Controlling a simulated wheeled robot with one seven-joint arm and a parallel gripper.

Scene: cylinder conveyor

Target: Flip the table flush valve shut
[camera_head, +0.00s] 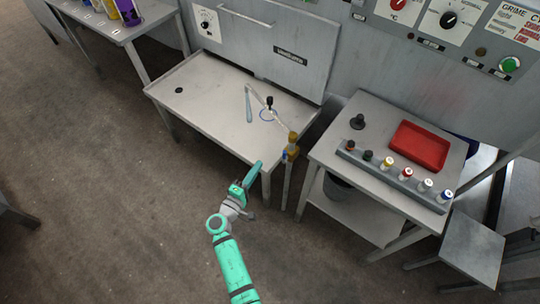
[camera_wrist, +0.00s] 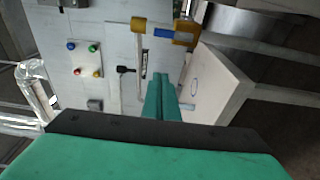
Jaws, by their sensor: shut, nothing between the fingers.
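The table flush valve is a brass fitting (camera_head: 293,140) with a small blue lever (camera_head: 291,154), on a pipe at the front right corner of the grey table (camera_head: 205,105). In the wrist view the brass fitting (camera_wrist: 184,32) and blue lever (camera_wrist: 164,33) show at the top, beyond my fingertips. The lever there lies crosswise, pointing left. My gripper (camera_head: 257,166) is shut and empty, left of and a little below the valve in the head view, apart from it. Its closed fingers (camera_wrist: 162,78) point toward the valve side in the wrist view.
To the right, a second table (camera_head: 328,151) bears a red tray (camera_head: 419,146) and a row of coloured-capped bottles (camera_head: 406,173). Open floor (camera_head: 110,190) lies to the left.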

